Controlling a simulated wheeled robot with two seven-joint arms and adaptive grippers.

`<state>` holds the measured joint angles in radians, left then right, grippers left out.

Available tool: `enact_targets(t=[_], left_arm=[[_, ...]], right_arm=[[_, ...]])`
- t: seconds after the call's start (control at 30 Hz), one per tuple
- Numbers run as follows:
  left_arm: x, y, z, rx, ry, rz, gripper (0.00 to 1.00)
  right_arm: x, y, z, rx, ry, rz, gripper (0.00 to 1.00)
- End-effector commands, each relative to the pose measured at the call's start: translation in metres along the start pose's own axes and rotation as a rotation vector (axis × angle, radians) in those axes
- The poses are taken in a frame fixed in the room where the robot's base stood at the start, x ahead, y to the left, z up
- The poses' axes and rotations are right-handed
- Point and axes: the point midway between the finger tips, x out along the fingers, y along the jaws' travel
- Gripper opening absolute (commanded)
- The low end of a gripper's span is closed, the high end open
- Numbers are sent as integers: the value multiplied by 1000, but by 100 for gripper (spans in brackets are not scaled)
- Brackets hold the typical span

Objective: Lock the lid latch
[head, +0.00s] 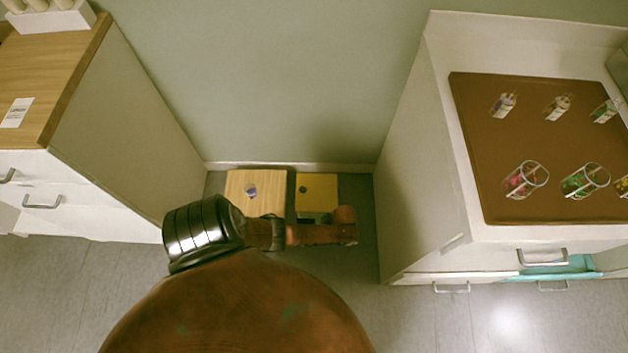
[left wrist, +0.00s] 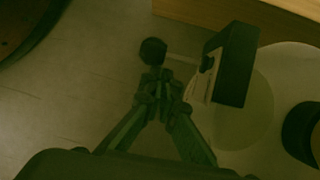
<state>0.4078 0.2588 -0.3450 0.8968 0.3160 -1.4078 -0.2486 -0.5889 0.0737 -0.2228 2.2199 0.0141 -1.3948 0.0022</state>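In the left wrist view a dark round knob (left wrist: 152,50) sits on a thin grey rod (left wrist: 183,61). The rod runs toward a black block (left wrist: 237,64) with a pale face, which looks like the latch. My left gripper (left wrist: 155,82) has its fingertips close together just below the knob in the picture. The view is dim, and I cannot tell whether the tips touch the knob. No object shows clearly between them. In the head view my own arm hides this place. My right gripper is in neither view.
Between two cabinets, a wooden-topped box (head: 262,182) and a yellow surface (head: 317,186) stand by the wall, partly behind my arm. The right cabinet bears a brown tray (head: 540,203) with several bottles and glasses. The left cabinet has a wooden top (head: 45,80).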

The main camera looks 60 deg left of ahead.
Motion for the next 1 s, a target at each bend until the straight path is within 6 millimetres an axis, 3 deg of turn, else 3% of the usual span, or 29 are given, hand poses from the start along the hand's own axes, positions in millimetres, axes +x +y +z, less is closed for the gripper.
enact_targets(t=[1.0], left_arm=[[4, -3, 10, -9, -14, 2, 0]], right_arm=[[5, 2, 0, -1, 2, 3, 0]])
